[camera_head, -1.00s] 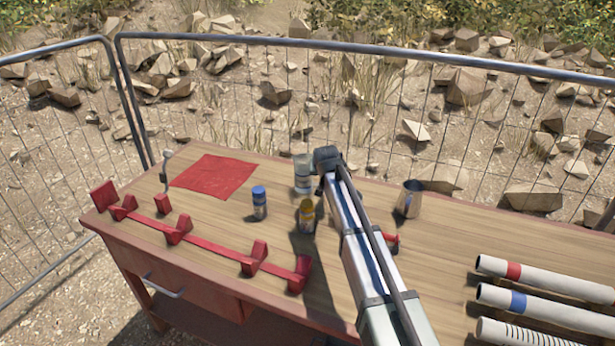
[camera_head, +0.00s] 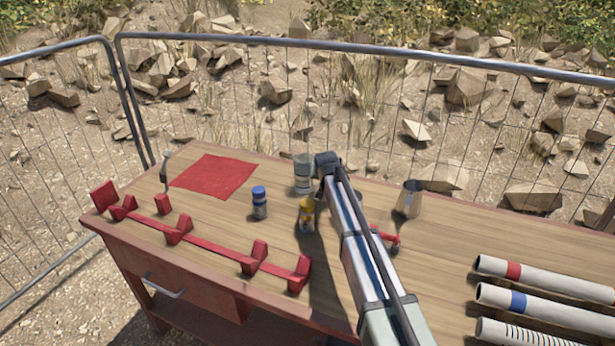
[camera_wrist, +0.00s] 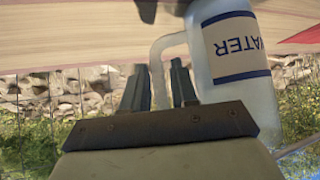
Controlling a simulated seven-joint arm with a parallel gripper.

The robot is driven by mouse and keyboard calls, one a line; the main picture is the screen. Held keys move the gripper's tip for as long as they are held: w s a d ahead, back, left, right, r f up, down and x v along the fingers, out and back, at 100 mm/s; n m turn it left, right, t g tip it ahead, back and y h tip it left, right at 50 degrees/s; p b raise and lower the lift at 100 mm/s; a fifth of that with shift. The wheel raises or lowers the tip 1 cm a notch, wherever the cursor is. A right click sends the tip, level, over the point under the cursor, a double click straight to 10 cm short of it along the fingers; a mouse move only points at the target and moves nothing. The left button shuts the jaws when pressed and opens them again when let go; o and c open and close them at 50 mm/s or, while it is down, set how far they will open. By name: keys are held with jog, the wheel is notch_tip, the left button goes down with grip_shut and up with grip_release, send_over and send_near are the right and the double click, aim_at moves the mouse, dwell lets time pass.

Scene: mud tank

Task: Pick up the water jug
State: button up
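The water jug (camera_head: 302,182) is a pale translucent container standing upright near the back of the wooden table, beside the end of my arm. In the wrist view the jug (camera_wrist: 236,48) shows a cream label reading "WATER" with blue bands. Its handle (camera_wrist: 160,58) runs down between the two fingers of my gripper (camera_wrist: 160,85). The fingers are apart, one on each side of the handle, and I see no clear grip on it. In the head view my fingers are hidden behind my wrist and cannot be made out.
A yellow bottle (camera_head: 306,215) and a blue-capped bottle (camera_head: 259,203) stand in front of the jug. A metal cup (camera_head: 409,199) is to the right. A red rack (camera_head: 178,230), a red cloth (camera_head: 213,176) and striped tubes (camera_head: 540,305) lie on the table (camera_head: 450,235).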

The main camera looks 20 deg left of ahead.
grip_shut()
jog(key=shift+r, duration=0.25)
dwell(0.4)
